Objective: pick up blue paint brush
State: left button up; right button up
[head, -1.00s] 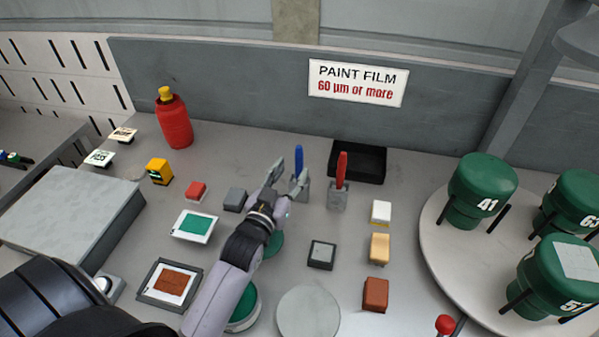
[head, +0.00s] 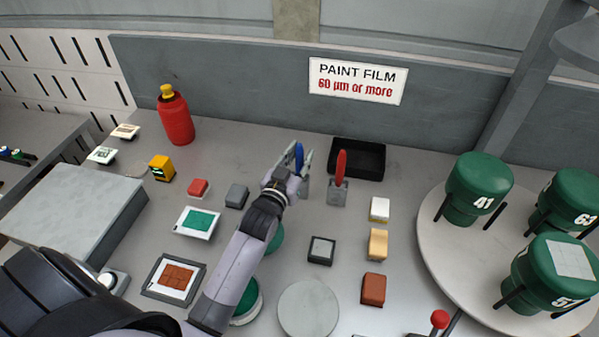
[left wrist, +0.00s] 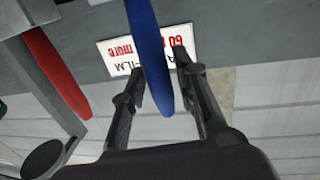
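The blue paint brush (head: 299,158) stands upright in its small grey holder (head: 304,188) near the back wall. My left gripper (head: 297,164) is at the brush, with its fingers on either side of the blue handle. In the left wrist view, the blue brush (left wrist: 150,55) passes between the two open fingers (left wrist: 160,88), close to the left one; I cannot tell whether it touches. The holder is partly hidden by the gripper. My right gripper is not in view.
A red brush (head: 341,165) stands in a second holder (head: 337,193) just right. A black tray (head: 370,176) lies behind it. A red bottle (head: 176,120) stands at the back left. Green pots (head: 477,188) stand on a round plate at right.

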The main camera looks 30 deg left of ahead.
pick_arm(q)
grip_shut()
jog(key=shift+r, duration=0.15)
